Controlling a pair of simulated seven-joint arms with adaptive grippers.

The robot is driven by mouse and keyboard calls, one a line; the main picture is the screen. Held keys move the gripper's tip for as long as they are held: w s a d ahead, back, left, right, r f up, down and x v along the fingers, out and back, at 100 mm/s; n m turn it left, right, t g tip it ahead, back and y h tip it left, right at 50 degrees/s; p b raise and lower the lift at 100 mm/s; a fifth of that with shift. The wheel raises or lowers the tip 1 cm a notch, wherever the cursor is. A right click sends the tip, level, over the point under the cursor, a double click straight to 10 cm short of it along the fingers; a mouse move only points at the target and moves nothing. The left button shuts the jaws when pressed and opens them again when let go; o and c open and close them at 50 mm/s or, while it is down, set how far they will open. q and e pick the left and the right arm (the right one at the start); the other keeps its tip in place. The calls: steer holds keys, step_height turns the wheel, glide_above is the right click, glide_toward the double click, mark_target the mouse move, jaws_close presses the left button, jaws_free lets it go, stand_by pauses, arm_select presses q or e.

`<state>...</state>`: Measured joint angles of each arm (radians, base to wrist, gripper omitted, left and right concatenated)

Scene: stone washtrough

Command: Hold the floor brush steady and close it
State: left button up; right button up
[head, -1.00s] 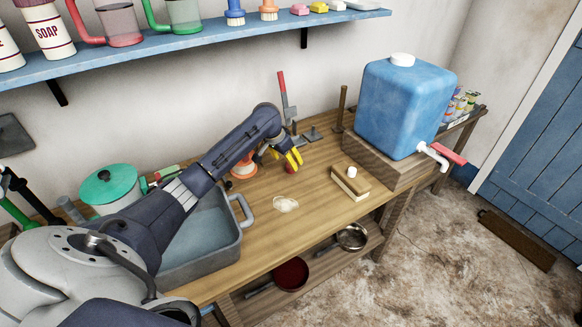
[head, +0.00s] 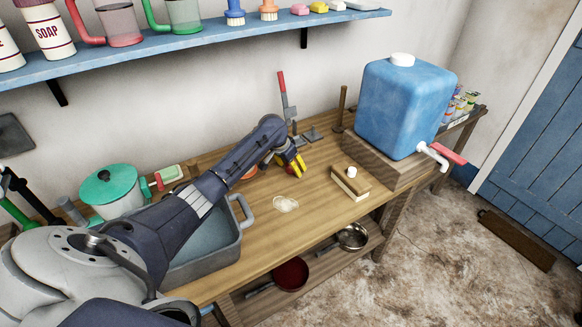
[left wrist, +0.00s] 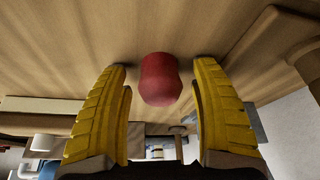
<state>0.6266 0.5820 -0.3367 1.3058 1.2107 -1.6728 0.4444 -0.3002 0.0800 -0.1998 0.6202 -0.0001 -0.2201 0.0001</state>
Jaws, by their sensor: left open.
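The floor brush (head: 345,186), a brown wooden block with pale bristles, stands bristles down on the bench near its front edge. A white knob (head: 351,171) sticks up from its top. In the left wrist view the brush (left wrist: 35,122) appears upside down at the left. A small red cap-like piece (left wrist: 159,80) stands on the bench between the fingers of my left gripper (left wrist: 161,100). My left gripper (head: 297,166) is open around this piece, with visible gaps on both sides, left of the brush. My right gripper is not in view.
A blue water container (head: 405,105) with a red-handled tap stands right of the brush. A grey basin (head: 205,240) and a green-lidded pot (head: 110,188) are at the left. A blue shelf (head: 200,38) hangs above.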

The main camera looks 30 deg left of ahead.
arm_select(q)
steer(key=shift+o, duration=0.2)
steer(key=c, duration=1.2)
